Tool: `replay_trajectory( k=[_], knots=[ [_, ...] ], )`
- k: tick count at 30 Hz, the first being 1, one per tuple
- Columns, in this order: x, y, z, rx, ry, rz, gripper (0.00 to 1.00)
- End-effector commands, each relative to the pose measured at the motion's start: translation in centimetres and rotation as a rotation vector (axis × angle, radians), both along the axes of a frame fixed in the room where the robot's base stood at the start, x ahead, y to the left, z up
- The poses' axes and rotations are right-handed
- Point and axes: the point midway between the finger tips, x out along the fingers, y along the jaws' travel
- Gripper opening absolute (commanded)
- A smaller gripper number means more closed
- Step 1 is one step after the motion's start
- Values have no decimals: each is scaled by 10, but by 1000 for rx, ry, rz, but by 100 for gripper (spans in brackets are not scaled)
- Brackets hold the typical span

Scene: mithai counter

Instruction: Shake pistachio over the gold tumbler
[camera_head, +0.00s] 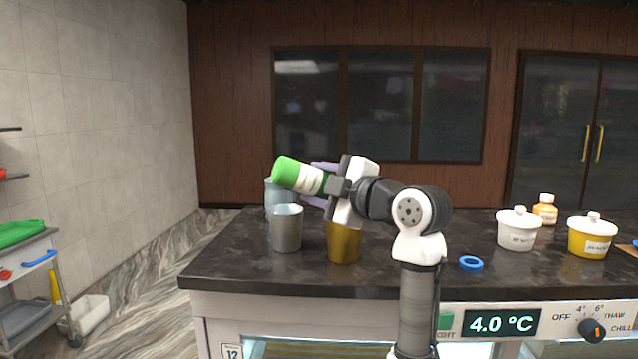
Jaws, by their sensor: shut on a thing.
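My gripper (327,189) is shut on a green and white shaker (298,176). The shaker is held tilted, close to level, with its bright green end pointing left and slightly up. It is above the counter, over the area of the silver tumbler and the gold tumbler. The gold tumbler (344,246) stands upright on the dark counter, below my gripper, its top partly hidden by the gripper. The label on the shaker is too small to read.
A silver tumbler (286,232) stands left of the gold one, with another pale metal tumbler (270,203) behind it. On the dark counter (400,285) to the right are a blue ring (471,263), a white lidded tub (518,232), a yellow tub (591,238) and an orange bottle (545,212).

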Motion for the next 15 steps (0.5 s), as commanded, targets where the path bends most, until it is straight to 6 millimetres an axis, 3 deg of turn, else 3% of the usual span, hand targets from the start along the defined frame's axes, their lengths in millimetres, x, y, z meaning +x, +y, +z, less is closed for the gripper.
replay_trajectory(
  k=[5,12,15],
  knots=[
    [0,0,8,0,-3,-1,16],
    [0,0,33,-1,-2,0,16],
    [0,0,27,0,-1,0,16]
  ],
)
